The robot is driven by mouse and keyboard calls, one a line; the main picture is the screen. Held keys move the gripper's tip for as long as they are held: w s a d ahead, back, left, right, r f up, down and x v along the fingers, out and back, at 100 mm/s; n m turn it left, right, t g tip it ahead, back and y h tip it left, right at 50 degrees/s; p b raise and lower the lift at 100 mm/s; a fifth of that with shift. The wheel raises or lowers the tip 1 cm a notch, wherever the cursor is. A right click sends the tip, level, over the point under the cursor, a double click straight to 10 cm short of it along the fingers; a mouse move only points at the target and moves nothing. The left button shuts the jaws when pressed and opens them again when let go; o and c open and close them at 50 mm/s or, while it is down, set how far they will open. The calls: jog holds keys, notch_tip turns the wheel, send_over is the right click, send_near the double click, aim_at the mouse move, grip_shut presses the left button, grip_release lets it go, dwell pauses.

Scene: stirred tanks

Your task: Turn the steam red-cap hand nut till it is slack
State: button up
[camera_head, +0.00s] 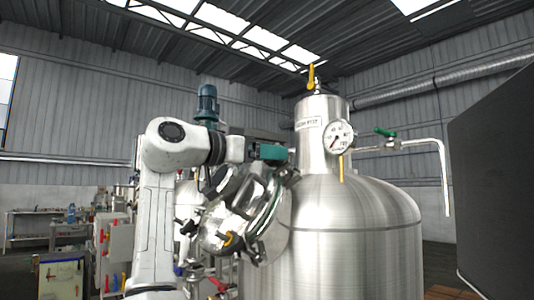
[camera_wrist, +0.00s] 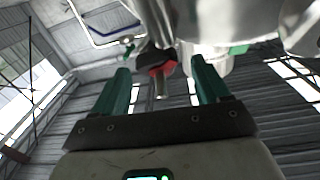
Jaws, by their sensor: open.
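The red-cap hand nut (camera_wrist: 155,62) shows in the wrist view as a dark knob with a red face and a short grey stem end. It appears in the gap between the fingertips, nearer the left one, with space on both sides. I cannot tell how deep it sits between them. My gripper (camera_wrist: 160,72) is open with two green fingers and holds nothing. In the head view my gripper (camera_head: 272,152) is beside the neck of the steel tank (camera_head: 345,230), above the tilted round lid (camera_head: 245,205). I cannot make out the nut in the head view.
The tank neck carries a dial gauge (camera_head: 340,137) and a yellow valve handle (camera_head: 311,75). A pipe with a green handle (camera_head: 385,132) reaches right. A dark panel (camera_head: 495,170) stands far right. A workbench (camera_head: 28,222) stands at the far left.

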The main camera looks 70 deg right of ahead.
jog(key=shift+s+d, duration=0.3)
jog(key=shift+d, duration=0.05)
jog(key=c, duration=1)
